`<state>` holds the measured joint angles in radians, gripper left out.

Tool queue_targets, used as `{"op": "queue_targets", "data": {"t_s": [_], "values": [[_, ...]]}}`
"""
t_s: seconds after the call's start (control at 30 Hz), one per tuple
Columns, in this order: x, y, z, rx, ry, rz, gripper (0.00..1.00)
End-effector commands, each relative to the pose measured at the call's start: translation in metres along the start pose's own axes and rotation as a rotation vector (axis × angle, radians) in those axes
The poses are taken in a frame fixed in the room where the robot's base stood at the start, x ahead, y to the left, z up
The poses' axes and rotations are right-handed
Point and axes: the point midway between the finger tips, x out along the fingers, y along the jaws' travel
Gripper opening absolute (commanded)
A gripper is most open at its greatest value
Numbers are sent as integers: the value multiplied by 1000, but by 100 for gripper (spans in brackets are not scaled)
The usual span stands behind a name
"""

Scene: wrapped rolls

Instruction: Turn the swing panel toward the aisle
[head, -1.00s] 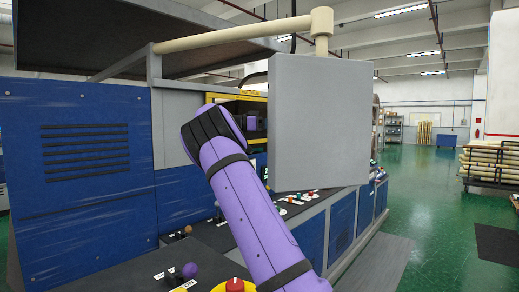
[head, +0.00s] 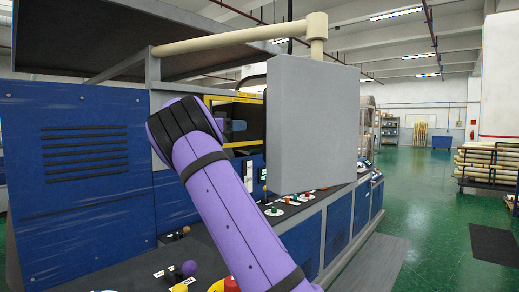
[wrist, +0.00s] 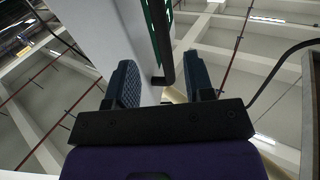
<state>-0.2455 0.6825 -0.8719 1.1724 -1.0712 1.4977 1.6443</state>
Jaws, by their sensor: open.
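The swing panel (head: 312,125) is a flat grey slab hanging upright from a cream overhead arm (head: 220,40). In the head view its blank grey face is turned mostly toward me. In the wrist view my gripper (wrist: 160,65) is open, with one finger on each side. A dark bar (wrist: 162,45) with a green edge reaches down between the fingers, beside a pale surface (wrist: 95,30) on the left. I cannot tell whether the fingers touch them.
A blue machine cabinet (head: 85,145) stands at the left. A console with coloured knobs (head: 285,200) runs below and behind the panel. A rack of cream rolls (head: 488,165) stands at the right. The green aisle floor (head: 425,200) between is clear.

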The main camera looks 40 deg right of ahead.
Motion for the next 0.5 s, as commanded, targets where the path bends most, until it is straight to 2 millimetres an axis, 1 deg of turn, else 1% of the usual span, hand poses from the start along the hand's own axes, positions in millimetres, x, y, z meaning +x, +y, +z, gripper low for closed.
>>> {"op": "queue_targets", "data": {"t_s": [0.03,0.1,0.2,0.5], "values": [[-2,2,0,-6,-10,-1,48],[9,8,4,-44,-62,-6,48],[18,15,10,-93,-124,-20,48],[40,42,30,-248,-315,-84,48]]}}
